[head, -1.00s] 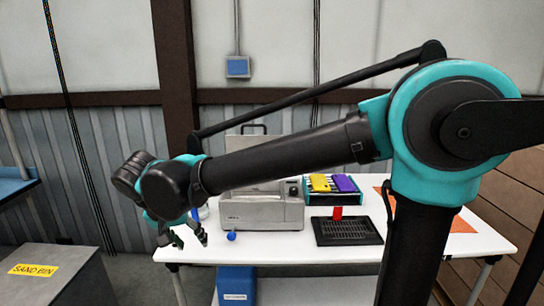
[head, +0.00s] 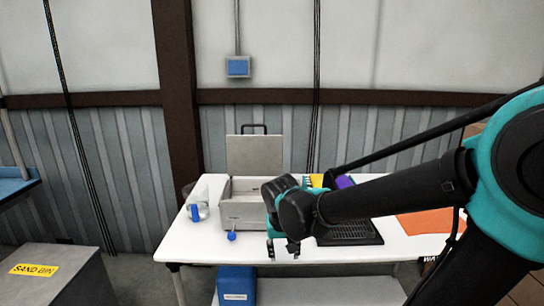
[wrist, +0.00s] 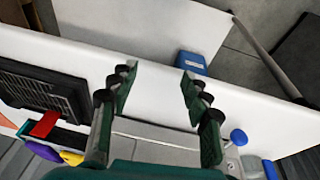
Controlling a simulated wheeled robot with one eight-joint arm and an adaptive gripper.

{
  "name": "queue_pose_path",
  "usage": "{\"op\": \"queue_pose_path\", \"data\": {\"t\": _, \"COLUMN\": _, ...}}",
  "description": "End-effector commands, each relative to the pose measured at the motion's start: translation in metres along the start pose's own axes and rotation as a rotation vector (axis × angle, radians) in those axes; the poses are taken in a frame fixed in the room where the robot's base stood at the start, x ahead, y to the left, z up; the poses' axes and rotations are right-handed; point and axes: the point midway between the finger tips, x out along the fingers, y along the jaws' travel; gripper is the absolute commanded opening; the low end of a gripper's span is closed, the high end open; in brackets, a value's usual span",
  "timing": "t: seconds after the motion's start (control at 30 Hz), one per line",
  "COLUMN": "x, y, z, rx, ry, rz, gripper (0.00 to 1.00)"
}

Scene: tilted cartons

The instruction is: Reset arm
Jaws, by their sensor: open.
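My gripper (head: 283,248) hangs over the front edge of the white table in the head view, between the grey metal box and the black tray. In the wrist view my gripper (wrist: 157,80) is open, its two green fingers spread with nothing between them. My arm reaches in from the right of the head view and hides part of the table behind it.
A red piece (wrist: 45,124) lies by the tray. A blue bin (head: 236,283) stands below. A sand bin (head: 50,285) is at left.

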Motion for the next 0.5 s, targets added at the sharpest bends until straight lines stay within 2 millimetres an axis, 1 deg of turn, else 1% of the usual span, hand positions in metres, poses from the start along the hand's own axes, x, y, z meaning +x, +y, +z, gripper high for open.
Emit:
{"op": "queue_pose_path", "data": {"t": 0.03, "x": 0.008, "y": 0.018, "z": 0.005, "rx": 0.013, "ry": 0.002, "rz": -0.007, "gripper": 0.48}}
{"op": "queue_pose_path", "data": {"t": 0.1, "x": 0.016, "y": 0.037, "z": 0.012, "rx": 0.018, "ry": 0.007, "rz": -0.019, "gripper": 0.48}}
{"op": "queue_pose_path", "data": {"t": 0.27, "x": 0.035, "y": 0.077, "z": 0.031, "rx": 0.030, "ry": 0.027, "rz": -0.042, "gripper": 0.48}}
{"op": "queue_pose_path", "data": {"t": 0.3, "x": 0.040, "y": 0.087, "z": 0.038, "rx": 0.034, "ry": 0.034, "rz": -0.046, "gripper": 0.48}}
{"op": "queue_pose_path", "data": {"t": 0.4, "x": 0.051, "y": 0.111, "z": 0.055, "rx": 0.044, "ry": 0.057, "rz": -0.056, "gripper": 0.48}}
{"op": "queue_pose_path", "data": {"t": 0.5, "x": 0.059, "y": 0.128, "z": 0.070, "rx": 0.050, "ry": 0.079, "rz": -0.062, "gripper": 0.48}}
